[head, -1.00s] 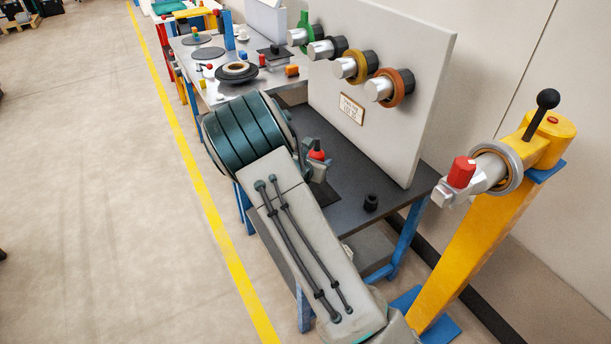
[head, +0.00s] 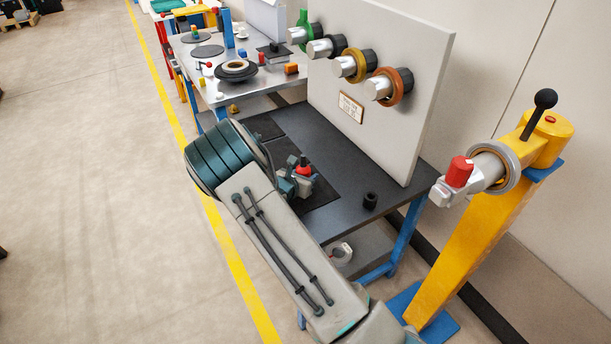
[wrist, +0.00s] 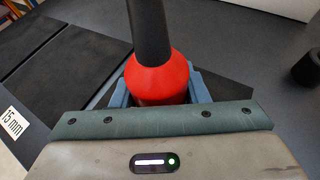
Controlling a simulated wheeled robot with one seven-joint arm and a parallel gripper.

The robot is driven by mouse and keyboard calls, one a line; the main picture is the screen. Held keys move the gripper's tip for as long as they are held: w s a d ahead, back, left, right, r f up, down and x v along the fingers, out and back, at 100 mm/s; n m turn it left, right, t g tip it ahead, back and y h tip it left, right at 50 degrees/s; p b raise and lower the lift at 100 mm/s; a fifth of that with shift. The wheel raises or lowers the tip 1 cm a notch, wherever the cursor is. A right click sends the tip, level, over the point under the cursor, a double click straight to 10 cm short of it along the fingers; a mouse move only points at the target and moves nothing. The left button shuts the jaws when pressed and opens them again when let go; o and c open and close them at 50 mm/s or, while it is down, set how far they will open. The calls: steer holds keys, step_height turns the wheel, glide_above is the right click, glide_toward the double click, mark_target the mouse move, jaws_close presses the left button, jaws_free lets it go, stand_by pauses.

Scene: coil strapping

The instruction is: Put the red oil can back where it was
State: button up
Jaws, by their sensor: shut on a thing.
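The red oil can (head: 304,168) is in my gripper, over the dark workbench (head: 340,182). In the wrist view the can (wrist: 158,78) shows its red cone-shaped top with a black spout pointing away up the picture. My gripper (wrist: 160,94) has its blue-grey fingers on either side of the can and is shut on it. In the head view my gripper (head: 297,184) is partly behind my arm. The can's base is hidden, so I cannot tell whether it touches the surface. Black mats (wrist: 62,72) lie left of the can in the wrist view, by a "15 mm" label (wrist: 11,121).
A small black ring-like part (head: 370,201) stands on the bench to the right. A grey upright panel (head: 412,110) with several coloured rollers rises behind. A yellow post (head: 470,250) with a crank stands at the right. The bench's right part is mostly clear.

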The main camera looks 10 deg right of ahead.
steer(key=o, duration=1.2)
steer(key=shift+f, duration=0.1)
steer(key=shift+c, duration=0.2)
